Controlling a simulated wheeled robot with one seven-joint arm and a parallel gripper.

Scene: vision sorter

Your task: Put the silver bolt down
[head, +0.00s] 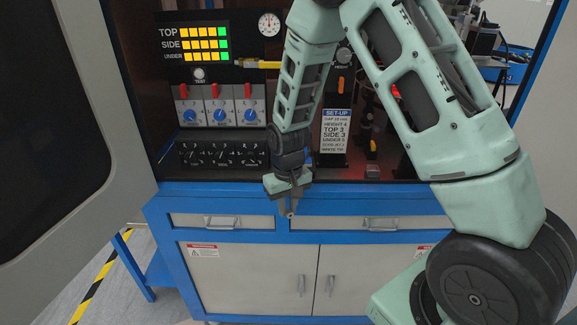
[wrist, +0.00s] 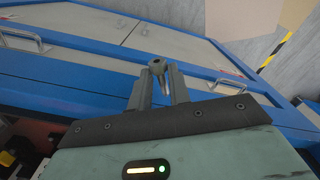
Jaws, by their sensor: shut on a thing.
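My gripper (head: 290,212) hangs in front of the blue workbench, just before its upper front edge and drawers. Its fingers are shut on a small silver bolt (head: 291,215), which shows at the fingertips. In the wrist view my gripper (wrist: 159,80) holds the silver bolt (wrist: 157,64) between its two fingers, with the round end outermost. The rest of the bolt is partly hidden by the fingers. The bolt is clear of any surface as far as I can see.
The blue workbench (head: 325,239) has two drawers and cabinet doors with handles. Behind are a control panel (head: 208,104) with knobs and lights, and a SET-UP sign (head: 336,131). An open grey door (head: 120,95) stands at the left. Floor shows at lower left.

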